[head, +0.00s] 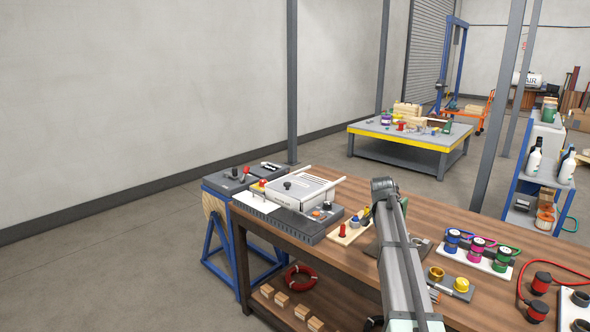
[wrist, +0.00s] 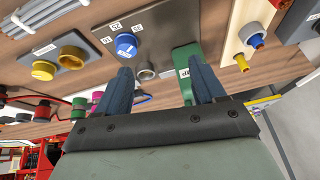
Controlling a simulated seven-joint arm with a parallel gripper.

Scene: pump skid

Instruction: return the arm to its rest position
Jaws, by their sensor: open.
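My gripper (wrist: 165,78) shows in the wrist view with its two dark blue fingers spread wide and nothing clamped between them. A green labelled piece (wrist: 187,62) shows beyond the fingers, close to the right one; I cannot tell whether they touch. Beyond the left finger is a grey plate (wrist: 110,27) with a blue cap (wrist: 126,45) and a grey ring (wrist: 145,70). In the head view my arm reaches over the wooden workbench (head: 330,232) from the lower edge; it hides part of the bench, and the gripper cannot be made out there.
The bench holds a white box (head: 300,188) at left, a board with a red plug (head: 342,231), and yellow (head: 461,285) and coloured fittings right of my arm. A shelf with bottles (head: 535,160) stands at right. Open floor lies left of the bench.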

